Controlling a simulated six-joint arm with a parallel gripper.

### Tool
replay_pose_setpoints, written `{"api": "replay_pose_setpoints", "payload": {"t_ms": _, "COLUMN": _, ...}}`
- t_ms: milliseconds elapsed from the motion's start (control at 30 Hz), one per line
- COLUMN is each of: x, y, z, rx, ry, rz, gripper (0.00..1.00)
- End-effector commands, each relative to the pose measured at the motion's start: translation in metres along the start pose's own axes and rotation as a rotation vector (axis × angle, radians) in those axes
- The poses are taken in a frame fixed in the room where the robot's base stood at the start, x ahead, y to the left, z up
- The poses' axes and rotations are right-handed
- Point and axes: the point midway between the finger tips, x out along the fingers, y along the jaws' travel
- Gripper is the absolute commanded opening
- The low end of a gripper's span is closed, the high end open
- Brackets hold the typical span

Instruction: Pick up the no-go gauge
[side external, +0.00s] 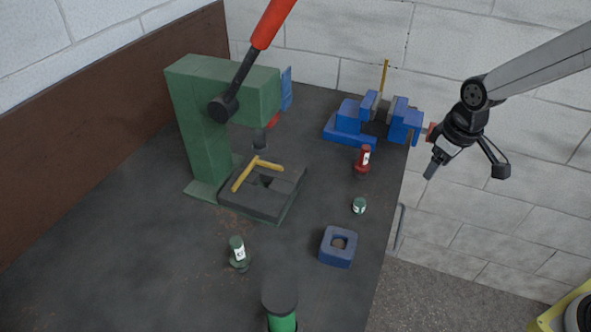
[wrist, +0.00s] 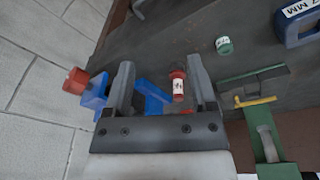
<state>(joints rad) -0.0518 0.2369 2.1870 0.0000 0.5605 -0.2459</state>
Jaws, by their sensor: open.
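A red gauge with a white label (side external: 364,160), which by its colour looks like the no-go gauge, stands upright on the bench in front of the blue vise. It also shows in the wrist view (wrist: 178,86), between my fingers in the picture, closer to the right one. Its label is too small to read. My gripper (side external: 431,171) is open and empty, to the right of the bench edge in the side view, apart from the gauge. Both fingers show in the wrist view (wrist: 160,64).
A blue vise (side external: 349,120) stands behind the gauge. A small green labelled piece (side external: 359,206) and a blue block with a hole (side external: 338,246) stand nearer. A green labelled gauge (side external: 238,253) stands front left.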

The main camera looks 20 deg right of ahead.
Motion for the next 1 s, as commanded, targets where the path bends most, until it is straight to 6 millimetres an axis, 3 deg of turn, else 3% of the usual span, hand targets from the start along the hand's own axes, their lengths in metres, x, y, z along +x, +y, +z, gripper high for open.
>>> {"api": "replay_pose_setpoints", "payload": {"t_ms": 200, "x": 0.007, "y": -0.001, "z": -0.054, "rx": -0.174, "ry": -0.041, "rz": -0.018, "gripper": 0.73}}
{"api": "replay_pose_setpoints", "payload": {"t_ms": 600, "x": 0.024, "y": -0.011, "z": -0.135, "rx": -0.487, "ry": -0.109, "rz": -0.061, "gripper": 0.73}}
{"api": "replay_pose_setpoints", "payload": {"t_ms": 800, "x": 0.031, "y": -0.017, "z": -0.158, "rx": -0.591, "ry": -0.129, "rz": -0.079, "gripper": 0.73}}
{"api": "replay_pose_setpoints", "payload": {"t_ms": 1000, "x": 0.033, "y": -0.019, "z": -0.164, "rx": -0.626, "ry": -0.136, "rz": -0.085, "gripper": 0.73}}
